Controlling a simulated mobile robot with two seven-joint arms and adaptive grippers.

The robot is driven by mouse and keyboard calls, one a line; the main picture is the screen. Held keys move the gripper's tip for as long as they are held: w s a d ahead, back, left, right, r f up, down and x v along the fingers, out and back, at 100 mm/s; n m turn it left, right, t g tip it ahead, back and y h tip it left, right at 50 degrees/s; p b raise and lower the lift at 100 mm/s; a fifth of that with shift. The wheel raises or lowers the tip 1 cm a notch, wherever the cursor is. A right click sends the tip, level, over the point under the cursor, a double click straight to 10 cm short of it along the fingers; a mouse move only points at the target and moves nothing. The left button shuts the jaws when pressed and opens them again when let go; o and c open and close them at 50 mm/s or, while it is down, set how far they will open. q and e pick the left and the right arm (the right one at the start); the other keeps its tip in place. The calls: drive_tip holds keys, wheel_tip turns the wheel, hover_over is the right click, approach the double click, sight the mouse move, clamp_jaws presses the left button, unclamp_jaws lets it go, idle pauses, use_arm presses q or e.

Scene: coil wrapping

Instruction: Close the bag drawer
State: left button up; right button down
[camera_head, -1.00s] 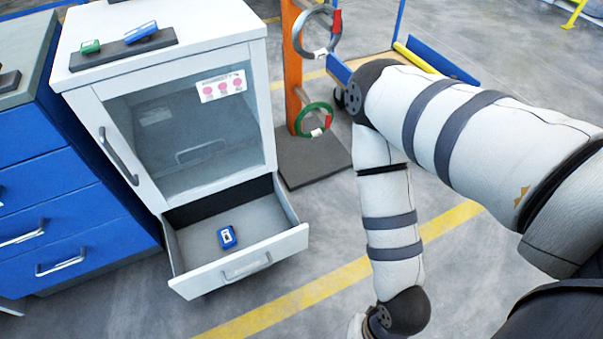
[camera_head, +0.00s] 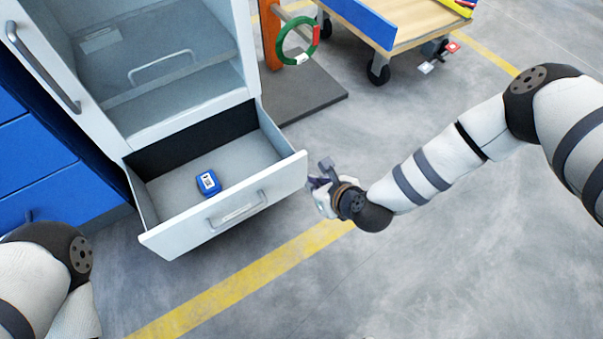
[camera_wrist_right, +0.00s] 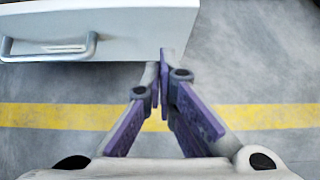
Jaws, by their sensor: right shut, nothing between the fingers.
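The bag drawer (camera_head: 275,205) is pulled out at the bottom of a white cabinet (camera_head: 190,128). A blue item with a white label (camera_head: 208,183) lies inside it. The drawer front has a bar handle (camera_head: 238,208), which also shows at the upper left of the right wrist view (camera_wrist_right: 48,48). My right gripper (camera_head: 318,184) is just off the right end of the drawer front. In the right wrist view its purple-padded fingers (camera_wrist_right: 163,72) are shut with nothing between them, near the drawer front's lower right corner. I cannot tell whether they touch it. My left gripper is out of view.
A blue drawer unit (camera_head: 60,190) stands left of the cabinet. A post with a green ring (camera_head: 280,42) on a dark base plate (camera_head: 310,95) stands behind right, with a wheeled cart (camera_head: 425,30) beyond. The floor in front is clear, with a yellow line (camera_head: 250,275).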

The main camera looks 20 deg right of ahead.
sight(293, 170)
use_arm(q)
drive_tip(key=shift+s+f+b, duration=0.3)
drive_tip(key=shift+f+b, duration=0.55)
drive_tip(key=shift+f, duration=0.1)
use_arm(e)
drive_tip(key=shift+w+a+f, duration=0.3)
drive_tip(key=shift+w+f, duration=0.05)
drive_tip(key=shift+w, duration=0.6)
drive_tip(key=shift+w+a+f, duration=0.3)
drive_tip(key=shift+w+a, duration=0.05)
drive_tip(key=shift+w, duration=0.55)
drive_tip(key=shift+w+a+f, duration=0.3)
drive_tip(key=shift+w+f, duration=0.05)
drive_tip(key=shift+w, duration=0.6)
